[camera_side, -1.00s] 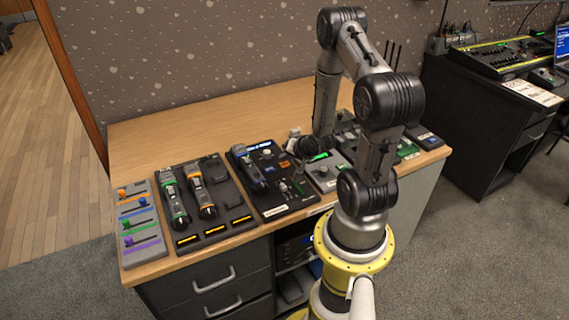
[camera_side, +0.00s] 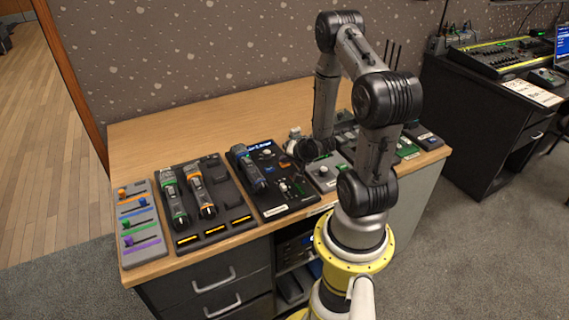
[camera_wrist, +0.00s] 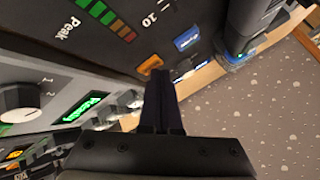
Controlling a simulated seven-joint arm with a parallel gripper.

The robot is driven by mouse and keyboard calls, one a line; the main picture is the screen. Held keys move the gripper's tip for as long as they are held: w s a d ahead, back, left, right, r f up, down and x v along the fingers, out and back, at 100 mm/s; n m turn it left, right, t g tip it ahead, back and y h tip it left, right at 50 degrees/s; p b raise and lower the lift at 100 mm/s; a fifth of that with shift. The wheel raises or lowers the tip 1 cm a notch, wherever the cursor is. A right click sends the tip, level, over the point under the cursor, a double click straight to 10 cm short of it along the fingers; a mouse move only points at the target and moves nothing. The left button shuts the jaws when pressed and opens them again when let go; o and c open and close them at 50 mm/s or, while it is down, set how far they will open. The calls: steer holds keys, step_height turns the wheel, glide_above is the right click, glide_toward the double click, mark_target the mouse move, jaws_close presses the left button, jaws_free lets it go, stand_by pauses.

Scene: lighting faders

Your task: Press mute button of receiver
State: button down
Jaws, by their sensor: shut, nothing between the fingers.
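The receiver is a dark panel (camera_side: 277,210) near the middle of the desk, with a lit blue display (camera_side: 261,145) at its far end and a handheld microphone (camera_side: 252,170) on it. In the wrist view its dark face (camera_wrist: 130,70) shows a "Peak" level bar (camera_wrist: 104,12), an orange button (camera_wrist: 150,64) and a blue button (camera_wrist: 187,38). I cannot read which one is mute. My gripper (camera_wrist: 160,76) is shut and empty. Its tips are right beside the orange button and partly cover that area; I cannot tell if they touch. In the side view it is over the panel's right edge (camera_side: 292,149).
A grey module with a white knob (camera_wrist: 18,100) and green display (camera_wrist: 83,107) sits right beside the receiver. A tray with two microphones (camera_side: 188,197) and a fader panel (camera_side: 141,218) stand to its left. The desk's back strip (camera_side: 190,125) is clear.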

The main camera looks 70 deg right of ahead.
stand_by(0.4)
steer(key=shift+r, duration=0.4)
steer(key=shift+r, duration=0.1)
step_height(320, 180, up, 6)
steer(key=shift+f, duration=0.1)
stand_by(0.5)
